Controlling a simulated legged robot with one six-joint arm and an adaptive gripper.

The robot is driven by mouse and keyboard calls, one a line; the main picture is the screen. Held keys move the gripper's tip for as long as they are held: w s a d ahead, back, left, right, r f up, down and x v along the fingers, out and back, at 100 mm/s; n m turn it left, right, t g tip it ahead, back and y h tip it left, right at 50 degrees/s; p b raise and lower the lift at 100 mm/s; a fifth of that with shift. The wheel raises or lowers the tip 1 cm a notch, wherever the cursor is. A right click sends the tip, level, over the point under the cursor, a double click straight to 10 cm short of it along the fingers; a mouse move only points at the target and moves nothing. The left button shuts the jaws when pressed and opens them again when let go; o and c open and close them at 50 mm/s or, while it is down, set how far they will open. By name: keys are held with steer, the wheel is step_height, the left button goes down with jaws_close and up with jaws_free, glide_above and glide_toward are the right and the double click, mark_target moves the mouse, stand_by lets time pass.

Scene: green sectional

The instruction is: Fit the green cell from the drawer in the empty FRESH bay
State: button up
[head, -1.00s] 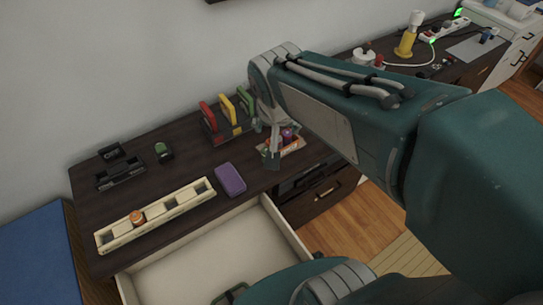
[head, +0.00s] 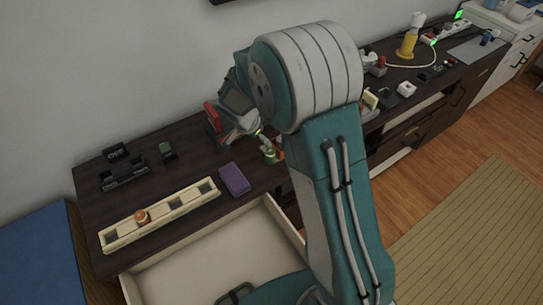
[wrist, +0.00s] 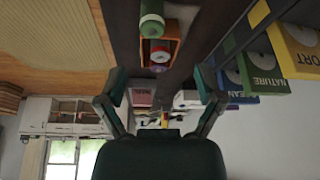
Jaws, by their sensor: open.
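In the head view a small green and white piece (head: 271,152), likely this cell, shows beside my arm. My gripper (wrist: 162,80) is open and empty, its fingers apart from the cells. My arm hides most of the tray in the head view. I cannot read a FRESH label. The open drawer (head: 190,272) shows a pale floor, partly covered by my body.
A cream strip of bays (head: 120,237) holds an orange cell (head: 141,217). A purple block (head: 235,179), a black holder (head: 122,175) and a small dark green item (head: 165,150) share the dresser top.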

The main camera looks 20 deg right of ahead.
mark_target(269, 151)
steer(key=x, duration=0.5)
steer(key=shift+s+x, duration=0.15)
steer(key=shift+x, duration=0.7)
steer(key=shift+s+x, duration=0.2)
steer(key=shift+x, duration=0.7)
steer(key=shift+s+x, duration=0.15)
steer(key=shift+x, duration=0.7)
steer(key=shift+f, duration=0.1)
jaws_close()
